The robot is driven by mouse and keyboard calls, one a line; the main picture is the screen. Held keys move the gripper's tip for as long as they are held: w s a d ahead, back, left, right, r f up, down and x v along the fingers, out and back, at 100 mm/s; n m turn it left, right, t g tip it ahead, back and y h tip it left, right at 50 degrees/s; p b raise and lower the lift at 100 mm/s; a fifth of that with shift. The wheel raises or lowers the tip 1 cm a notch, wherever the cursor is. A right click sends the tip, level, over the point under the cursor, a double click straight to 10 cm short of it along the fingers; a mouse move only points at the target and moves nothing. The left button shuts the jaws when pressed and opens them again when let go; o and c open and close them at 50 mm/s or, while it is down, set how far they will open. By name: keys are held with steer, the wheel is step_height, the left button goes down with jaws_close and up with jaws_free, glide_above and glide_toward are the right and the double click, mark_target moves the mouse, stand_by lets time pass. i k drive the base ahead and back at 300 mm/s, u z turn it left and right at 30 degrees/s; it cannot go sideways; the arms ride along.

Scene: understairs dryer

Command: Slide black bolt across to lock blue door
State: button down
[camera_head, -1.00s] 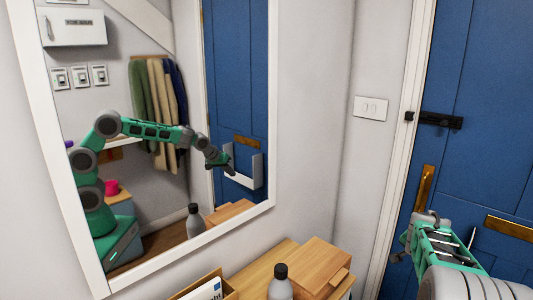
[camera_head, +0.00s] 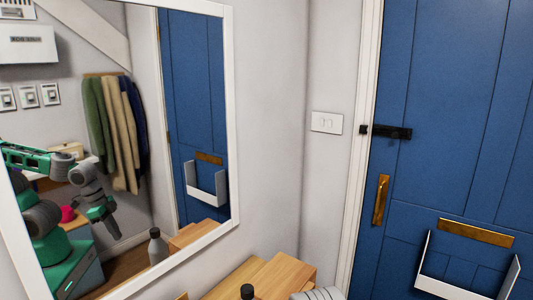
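The black bolt (camera_head: 393,132) is mounted level on the blue door (camera_head: 450,90), near its left edge. A small black keeper (camera_head: 363,130) sits on the white door frame just left of it. The bolt is too small to tell whether its rod reaches into the keeper. My gripper (camera_head: 103,213) shows only as a reflection in the mirror, low at the left, away from the bolt. Whether its fingers are open or shut cannot be made out. Directly, only a grey piece of my arm shows at the bottom edge.
A brass handle (camera_head: 381,200) is below the bolt. A wooden cabinet (camera_head: 262,280) with a dark-capped bottle (camera_head: 247,292) stands below the mirror (camera_head: 233,120). Space before the bolt is clear.

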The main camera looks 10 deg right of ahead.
mark_target(395, 135)
steer(key=u, duration=0.25)
steer(key=k, duration=0.35)
steer(key=z, duration=0.95)
steer(key=i, duration=0.65)
steer(key=u, duration=1.8)
